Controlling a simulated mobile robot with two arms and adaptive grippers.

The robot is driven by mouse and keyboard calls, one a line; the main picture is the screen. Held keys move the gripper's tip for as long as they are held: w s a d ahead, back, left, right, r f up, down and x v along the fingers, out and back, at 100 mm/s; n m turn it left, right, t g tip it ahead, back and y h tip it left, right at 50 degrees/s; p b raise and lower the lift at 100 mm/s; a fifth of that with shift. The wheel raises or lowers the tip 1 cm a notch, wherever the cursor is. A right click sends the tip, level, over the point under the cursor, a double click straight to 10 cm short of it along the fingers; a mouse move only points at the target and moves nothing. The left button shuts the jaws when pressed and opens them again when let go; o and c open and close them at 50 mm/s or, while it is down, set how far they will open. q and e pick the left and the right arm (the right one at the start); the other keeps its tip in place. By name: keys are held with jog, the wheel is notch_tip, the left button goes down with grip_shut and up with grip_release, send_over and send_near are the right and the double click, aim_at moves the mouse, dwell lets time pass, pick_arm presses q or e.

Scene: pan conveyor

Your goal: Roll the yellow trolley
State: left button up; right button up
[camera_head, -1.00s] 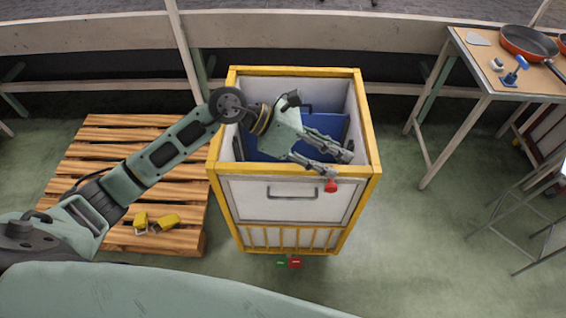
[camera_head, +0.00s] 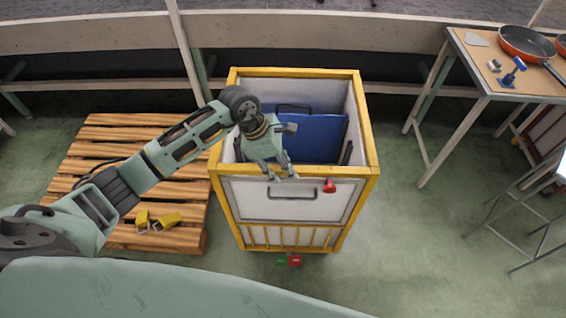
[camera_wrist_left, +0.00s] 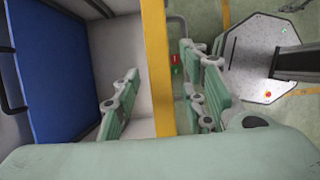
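The yellow-framed trolley (camera_head: 295,235) stands on the floor in the middle of the head view. My left gripper (camera_head: 283,176) is over the front rim and points down. In the left wrist view its open fingers (camera_wrist_left: 160,100) lie on either side of the yellow rim (camera_wrist_left: 157,60), apart from it as far as I can see. My right gripper is not in view.
A wooden pallet (camera_head: 120,135) with yellow items (camera_head: 166,221) lies left of the trolley. A table (camera_head: 490,78) with an orange pan (camera_head: 527,42) stands at the right. A low wall (camera_head: 320,32) runs behind. Green floor (camera_head: 420,240) is clear right of the trolley.

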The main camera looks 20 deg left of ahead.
pick_arm(q)
jog(key=shift+f, duration=0.1)
grip_shut()
dwell(0.3)
